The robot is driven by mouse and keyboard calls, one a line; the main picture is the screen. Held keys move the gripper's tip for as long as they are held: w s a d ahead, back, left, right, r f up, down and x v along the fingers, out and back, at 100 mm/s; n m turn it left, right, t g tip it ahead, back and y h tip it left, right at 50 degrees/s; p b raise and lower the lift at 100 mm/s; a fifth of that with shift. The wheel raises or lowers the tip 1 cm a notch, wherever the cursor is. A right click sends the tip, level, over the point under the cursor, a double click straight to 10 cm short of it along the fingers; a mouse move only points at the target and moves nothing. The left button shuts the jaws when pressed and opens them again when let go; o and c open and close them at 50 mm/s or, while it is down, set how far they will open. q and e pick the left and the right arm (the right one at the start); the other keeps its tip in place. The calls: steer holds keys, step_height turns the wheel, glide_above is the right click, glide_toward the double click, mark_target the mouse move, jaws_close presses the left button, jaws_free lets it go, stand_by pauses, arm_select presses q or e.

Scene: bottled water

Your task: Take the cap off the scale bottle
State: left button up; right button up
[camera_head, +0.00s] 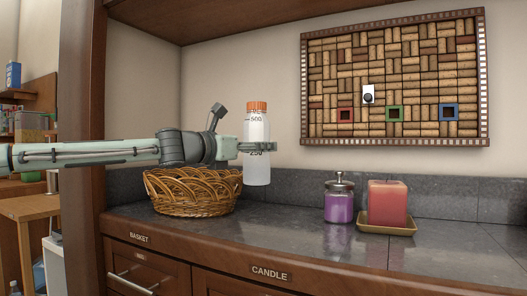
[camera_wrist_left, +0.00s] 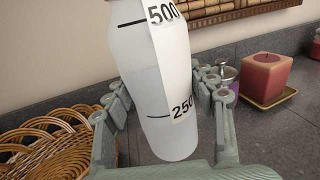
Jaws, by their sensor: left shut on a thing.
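The scale bottle (camera_head: 257,168) is translucent white with black marks reading 500 and 250. Its orange cap (camera_head: 256,106) is on top of it. My left gripper (camera_head: 262,147) is shut around the bottle's middle and holds it upright. My right gripper is not in view.
A wicker basket (camera_head: 190,193) sits on the dark counter (camera_head: 285,215) beside the bottle. A purple jar (camera_head: 338,205) and a red candle (camera_head: 387,202) on a tray (camera_head: 387,228) stand to the right. A cork board (camera_head: 395,60) hangs behind. The counter's front is clear.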

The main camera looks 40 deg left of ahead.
arm_select(q)
steer(key=shift+a, duration=0.1)
steer(key=o, duration=0.6)
steer(key=c, duration=1.1)
